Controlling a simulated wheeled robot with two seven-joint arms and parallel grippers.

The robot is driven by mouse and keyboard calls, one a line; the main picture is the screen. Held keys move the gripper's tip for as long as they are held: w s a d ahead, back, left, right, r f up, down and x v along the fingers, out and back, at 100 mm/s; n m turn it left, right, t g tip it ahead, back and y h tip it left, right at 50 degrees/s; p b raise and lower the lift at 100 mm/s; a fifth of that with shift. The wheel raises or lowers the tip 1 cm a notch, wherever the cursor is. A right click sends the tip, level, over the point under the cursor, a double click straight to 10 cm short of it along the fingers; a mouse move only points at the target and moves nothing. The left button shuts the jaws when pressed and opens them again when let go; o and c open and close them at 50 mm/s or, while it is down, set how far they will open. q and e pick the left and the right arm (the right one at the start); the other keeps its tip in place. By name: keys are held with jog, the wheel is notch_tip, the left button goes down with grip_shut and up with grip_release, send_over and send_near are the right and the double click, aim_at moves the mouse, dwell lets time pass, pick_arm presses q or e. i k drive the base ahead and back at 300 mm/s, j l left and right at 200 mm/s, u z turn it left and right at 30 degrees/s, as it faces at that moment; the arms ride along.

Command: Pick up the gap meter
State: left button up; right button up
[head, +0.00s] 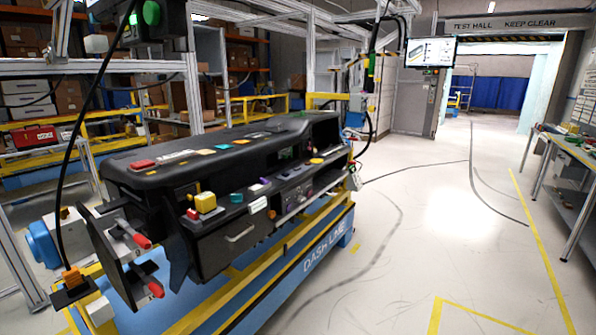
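The black dashboard module (130,165) lies on a blue and yellow carrier (318,250) marked DASH LINE. I cannot tell for sure which thing is the gap meter. A small yellow block-shaped device (205,202) sits on the module's near ledge, with a small red and white piece (193,214) beside it. An orange piece (72,278) at the end of a hanging black cable rests on a dark pad at the lower left. Small coloured pieces, among them a red one (142,164), lie on the module's top. Neither of my grippers shows in the head view.
Dark plates with red-tipped handles (143,241) stick out at the module's near left end. A workbench (567,150) stands at the right. The pale floor (420,240) between it and the carrier is open, with yellow lines and a dark cable-like line.

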aim_at(206, 202)
jog(key=i+j+u, duration=0.35)
jog(key=i+j, duration=0.4)
jog(key=i, duration=0.1)
